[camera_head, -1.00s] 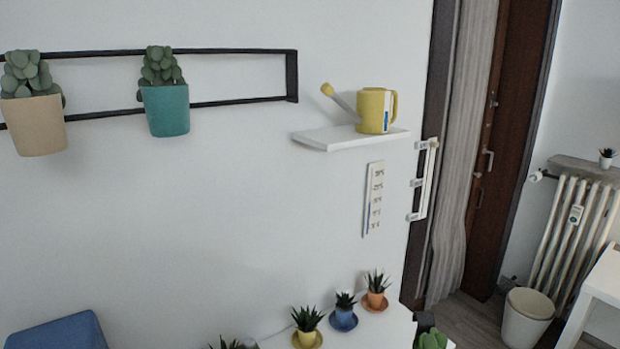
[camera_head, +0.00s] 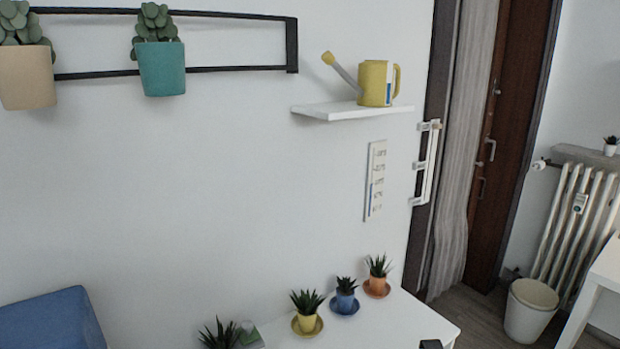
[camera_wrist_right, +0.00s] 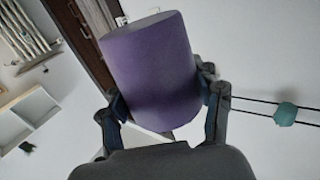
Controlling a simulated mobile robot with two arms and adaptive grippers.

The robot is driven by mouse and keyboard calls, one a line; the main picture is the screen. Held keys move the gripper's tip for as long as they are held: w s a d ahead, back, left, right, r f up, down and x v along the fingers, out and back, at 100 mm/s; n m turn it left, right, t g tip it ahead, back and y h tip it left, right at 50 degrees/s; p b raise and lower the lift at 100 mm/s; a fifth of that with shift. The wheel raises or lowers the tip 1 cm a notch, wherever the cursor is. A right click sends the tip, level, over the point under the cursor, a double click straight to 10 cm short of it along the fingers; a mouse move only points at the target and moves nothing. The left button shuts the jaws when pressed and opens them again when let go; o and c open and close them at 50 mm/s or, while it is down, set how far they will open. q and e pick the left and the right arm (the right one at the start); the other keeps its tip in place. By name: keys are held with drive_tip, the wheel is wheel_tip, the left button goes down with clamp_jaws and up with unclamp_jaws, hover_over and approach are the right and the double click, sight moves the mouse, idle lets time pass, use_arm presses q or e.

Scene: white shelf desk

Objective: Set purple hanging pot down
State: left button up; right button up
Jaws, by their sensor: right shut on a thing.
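In the right wrist view, the purple pot (camera_wrist_right: 150,65) is held between the fingers of my right gripper (camera_wrist_right: 160,102), which is shut on it. The pot looks plain and smooth and leans in that picture; its plant and opening are hidden. The pot does not show in the head view. A small dark piece at the bottom edge there may be part of my right gripper. My left gripper is in neither view. A tan pot (camera_head: 27,78) and a teal pot (camera_head: 162,70) with succulents hang on the black wall rack (camera_head: 230,70).
A white surface (camera_head: 415,318) below bears small plants in a yellow pot (camera_head: 307,322), a blue pot (camera_head: 345,302) and an orange pot (camera_head: 377,285). A wall shelf (camera_head: 335,112) holds a yellow watering can (camera_head: 375,84). The rack right of the teal pot is bare.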

drive_tip(key=s, duration=0.3)
drive_tip(key=shift+s+f, duration=0.35)
drive_tip(key=shift+s, duration=0.05)
drive_tip(key=w+a+r+n+g+y, duration=0.2)
drive_tip(key=w+a+n+g+y, duration=0.2)
drive_tip(key=a+y, duration=0.4)
drive_tip(key=w+a+r+n+g+y, duration=0.3)
drive_tip(key=w+a+n+g+y, duration=0.1)
drive_tip(key=a+n+y, duration=0.4)
drive_tip(key=shift+a+n+g, duration=0.3)
drive_tip(key=shift+a+g, duration=0.2)
drive_tip(key=shift+g, duration=0.4)
drive_tip(key=shift+n+g, duration=0.3)
drive_tip(key=shift+g, duration=0.1)
drive_tip(key=shift+s+d+n+g+y, duration=0.15)
drive_tip(key=shift+d+n+g+y, duration=0.35)
drive_tip(key=shift+g, duration=0.55)
drive_tip(key=shift+s+d+n+g+y, duration=0.15)
drive_tip(key=shift+d+n+g, duration=0.35)
drive_tip(key=shift+n+g, duration=0.45)
drive_tip(key=shift+s+d+n+g+y, duration=0.15)
drive_tip(key=shift+d+n+g+y, duration=0.3)
drive_tip(key=shift+g, duration=0.65)
